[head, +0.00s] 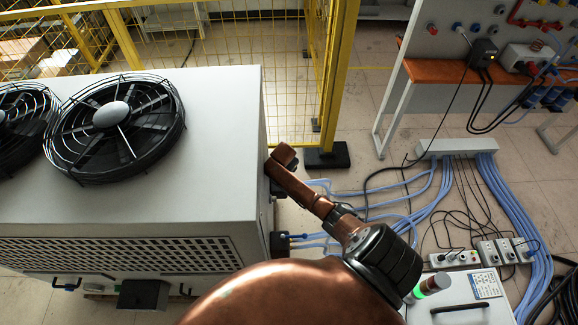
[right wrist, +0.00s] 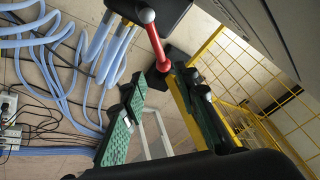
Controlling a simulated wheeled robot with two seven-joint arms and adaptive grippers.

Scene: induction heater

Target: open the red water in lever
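The red lever (right wrist: 155,42) shows at the top middle of the right wrist view, with a rounded upper end and a narrow arm running downward. It sits by a dark block and blue hoses. My right gripper (right wrist: 162,82) is open, its two green-padded fingers apart. The lower end of the lever appears between the fingertips; I cannot tell whether it touches either one. In the head view my right arm reaches to the right side of the white fan unit (head: 215,120), where the lever cannot be made out. My left gripper is not in view.
Blue hoses (head: 430,200) and black cables run over the floor right of the unit. A yellow mesh fence (head: 285,60) stands behind it. Power strips (head: 485,253) and a white box (head: 470,297) are at lower right. An orange-topped bench (head: 435,72) is at upper right.

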